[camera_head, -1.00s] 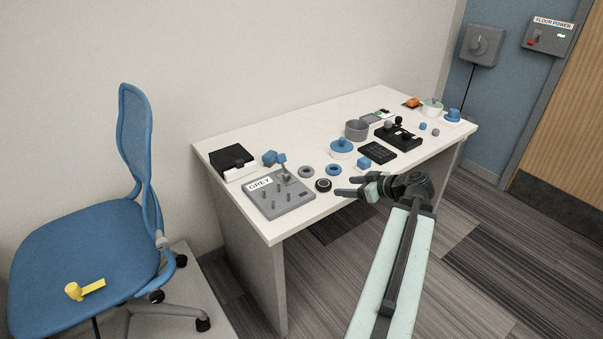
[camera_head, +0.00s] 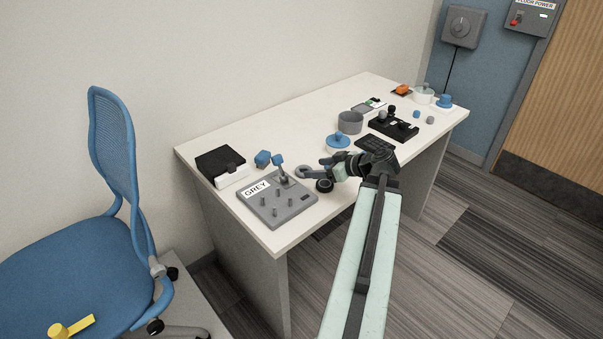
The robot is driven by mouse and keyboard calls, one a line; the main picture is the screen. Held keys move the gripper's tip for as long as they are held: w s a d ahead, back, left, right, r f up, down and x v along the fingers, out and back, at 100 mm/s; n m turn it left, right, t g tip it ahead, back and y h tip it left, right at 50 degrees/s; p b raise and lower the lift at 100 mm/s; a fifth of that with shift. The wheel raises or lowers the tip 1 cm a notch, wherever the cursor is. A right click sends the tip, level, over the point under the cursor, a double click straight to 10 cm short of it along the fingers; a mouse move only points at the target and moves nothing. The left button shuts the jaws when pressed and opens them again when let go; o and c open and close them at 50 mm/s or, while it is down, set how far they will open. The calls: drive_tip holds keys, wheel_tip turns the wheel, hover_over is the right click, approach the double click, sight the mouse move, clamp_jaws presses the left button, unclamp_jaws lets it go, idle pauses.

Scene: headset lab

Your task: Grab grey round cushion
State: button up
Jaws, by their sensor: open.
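The grey round cushion (camera_head: 301,170) looks like a small grey ring lying flat on the white table, just right of the grey board labelled GREY. My gripper (camera_head: 313,167) is open and empty, its fingers pointing left. The fingertips overlap the ring's right side in this view. I cannot tell how high above it they are. A dark round piece (camera_head: 324,186) lies just below the fingers.
The grey pegged board (camera_head: 268,212) with a blue-topped lever stands left of the ring. A blue-lidded pot (camera_head: 338,142), a grey pot (camera_head: 350,122) and a black tray (camera_head: 393,129) stand behind and right. A blue chair (camera_head: 75,250) is at left.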

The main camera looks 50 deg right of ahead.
sight(301, 168)
drive_tip(key=shift+w+f, duration=0.2)
drive_tip(key=shift+w, duration=0.1)
drive_tip(key=b+x, duration=0.2)
drive_tip(key=x, duration=0.3)
drive_tip(key=shift+s+f+b, duration=0.1)
drive_tip(key=shift+f+b, duration=0.1)
drive_tip(key=shift+b, duration=0.15)
drive_tip(key=shift+r, duration=0.15)
drive_tip(key=c, duration=1.1)
drive_tip(key=shift+r, duration=0.1)
drive_tip(key=shift+r+p, duration=0.3)
drive_tip(key=shift+p, duration=0.2)
wheel_tip(301, 168, up, 3)
drive_tip(key=p, duration=0.3)
drive_tip(key=s+d, duration=0.2)
drive_tip(key=s, duration=0.2)
drive_tip(key=s+d, duration=0.2)
drive_tip(key=s, duration=0.3)
drive_tip(key=s+d+r+p, duration=0.1)
drive_tip(key=s+d, duration=0.2)
drive_tip(key=s, duration=0.2)
drive_tip(key=shift+s+r, duration=0.1)
drive_tip(key=shift+s, duration=0.15)
